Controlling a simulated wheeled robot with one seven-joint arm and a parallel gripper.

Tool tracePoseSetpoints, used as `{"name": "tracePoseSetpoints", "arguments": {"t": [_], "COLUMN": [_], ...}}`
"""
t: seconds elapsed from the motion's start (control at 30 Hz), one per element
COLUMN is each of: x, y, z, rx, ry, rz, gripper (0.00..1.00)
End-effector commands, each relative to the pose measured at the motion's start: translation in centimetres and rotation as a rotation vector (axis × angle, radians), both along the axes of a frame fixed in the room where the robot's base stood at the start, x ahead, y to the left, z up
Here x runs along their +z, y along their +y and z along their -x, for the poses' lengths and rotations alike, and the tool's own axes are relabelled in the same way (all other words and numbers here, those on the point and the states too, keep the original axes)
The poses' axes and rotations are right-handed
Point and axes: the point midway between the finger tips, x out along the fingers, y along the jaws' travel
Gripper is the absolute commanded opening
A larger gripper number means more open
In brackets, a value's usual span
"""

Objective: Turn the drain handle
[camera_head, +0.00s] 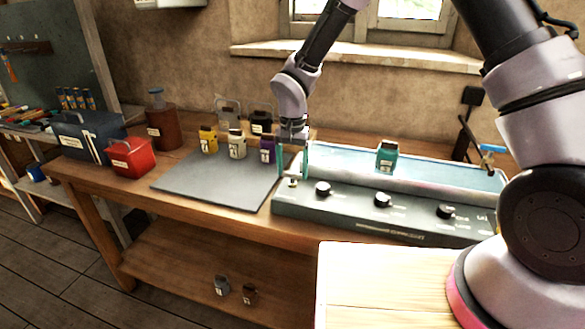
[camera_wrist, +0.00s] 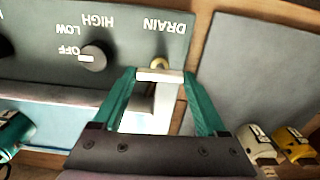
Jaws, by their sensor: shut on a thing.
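The drain handle is a small pale bar (camera_wrist: 160,75) on a brass stem, beneath the upside-down DRAIN label in the wrist view. It sits at the left end of the grey-green bath unit's front panel (camera_head: 340,210). My gripper (camera_head: 293,172) reaches down from above at that end. In the wrist view its teal fingers (camera_wrist: 160,76) stand on either side of the pale bar, touching its ends. The gripper is shut on the handle. A black knob (camera_wrist: 93,56) beside it has its white mark at OFF. In the head view the handle is small and partly hidden by the fingers.
A teal tagged block (camera_head: 386,156) is at the open bath. Yellow (camera_head: 208,140), cream (camera_head: 237,145) and purple (camera_head: 267,150) blocks stand by the grey mat (camera_head: 215,180), which is mostly bare. A red box (camera_head: 131,158) stands farther left.

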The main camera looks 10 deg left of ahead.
Motion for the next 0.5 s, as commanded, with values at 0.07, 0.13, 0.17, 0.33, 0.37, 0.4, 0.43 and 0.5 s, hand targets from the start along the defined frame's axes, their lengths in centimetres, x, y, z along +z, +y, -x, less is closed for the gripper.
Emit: {"name": "tracePoseSetpoints", "arguments": {"t": [0.07,0.13,0.17,0.33,0.37,0.4,0.43,0.5], "x": [0.04,0.05,0.05,0.06,0.06,0.06,0.06,0.06], "y": [0.02,0.01,0.02,0.00,0.00,0.00,0.01,0.01], "z": [-0.01,-0.02,-0.02,-0.03,-0.03,-0.03,-0.03,-0.03], "rx": [0.029,0.066,0.085,0.218,0.245,0.283,0.311,0.379], "ry": [0.000,0.000,0.000,-0.001,-0.001,-0.001,-0.001,-0.001], "rz": [0.000,0.000,0.000,0.000,0.000,0.000,0.000,0.000], "gripper": [0.19,0.19,0.19,0.19,0.19,0.19,0.19,0.19]}}
